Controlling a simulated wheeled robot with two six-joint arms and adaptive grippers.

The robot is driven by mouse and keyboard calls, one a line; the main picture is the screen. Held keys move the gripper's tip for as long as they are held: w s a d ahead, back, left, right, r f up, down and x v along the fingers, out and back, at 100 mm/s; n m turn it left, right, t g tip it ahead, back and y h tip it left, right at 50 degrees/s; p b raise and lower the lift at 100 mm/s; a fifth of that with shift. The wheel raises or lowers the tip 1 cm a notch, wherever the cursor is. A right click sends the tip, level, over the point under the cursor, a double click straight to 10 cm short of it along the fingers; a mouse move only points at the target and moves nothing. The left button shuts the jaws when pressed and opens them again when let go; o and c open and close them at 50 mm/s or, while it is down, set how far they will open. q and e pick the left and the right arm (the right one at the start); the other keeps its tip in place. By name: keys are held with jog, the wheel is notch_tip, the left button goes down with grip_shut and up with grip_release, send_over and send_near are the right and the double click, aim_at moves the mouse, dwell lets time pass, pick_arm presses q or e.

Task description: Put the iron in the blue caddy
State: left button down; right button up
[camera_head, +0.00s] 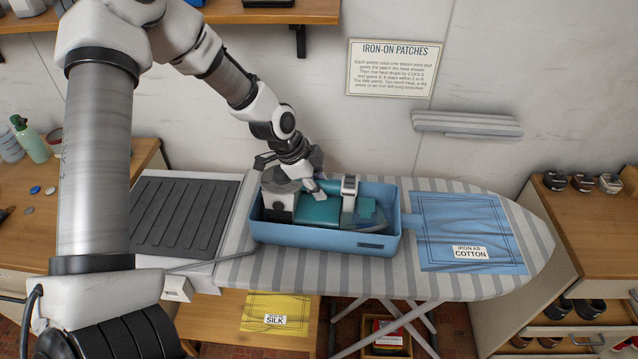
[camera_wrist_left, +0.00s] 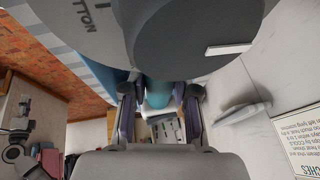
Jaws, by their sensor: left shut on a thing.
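The blue caddy (camera_head: 312,240) stands on the striped ironing board, with its front wall in clear view. The teal and white iron (camera_head: 318,210) is within the caddy's walls, its grey round end at the left. I cannot tell whether it rests on the caddy floor. My left gripper (camera_head: 313,186) reaches down from above and is shut on the iron's teal handle. In the left wrist view the fingers (camera_wrist_left: 160,100) are either side of the teal handle (camera_wrist_left: 158,92), and a large grey dial marked "COTTON" fills the top. My right gripper is not in view.
A blue cloth (camera_head: 466,230) labelled cotton lies right of the caddy on the ironing board (camera_head: 535,240). A dark ribbed pad (camera_head: 185,215) is to the left. A yellow cloth (camera_head: 277,312) labelled silk lies below. A wooden shelf (camera_head: 270,15) is above.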

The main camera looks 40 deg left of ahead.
pick_arm(q)
jog(key=shift+f+b, duration=0.35)
jog(key=shift+b, duration=0.1)
dwell(0.3)
jog(key=c, duration=1)
grip_release()
jog(key=shift+c, duration=0.2)
jog(key=shift+o, duration=1.2)
jog(key=shift+s, duration=0.1)
jog(key=v, duration=1.2)
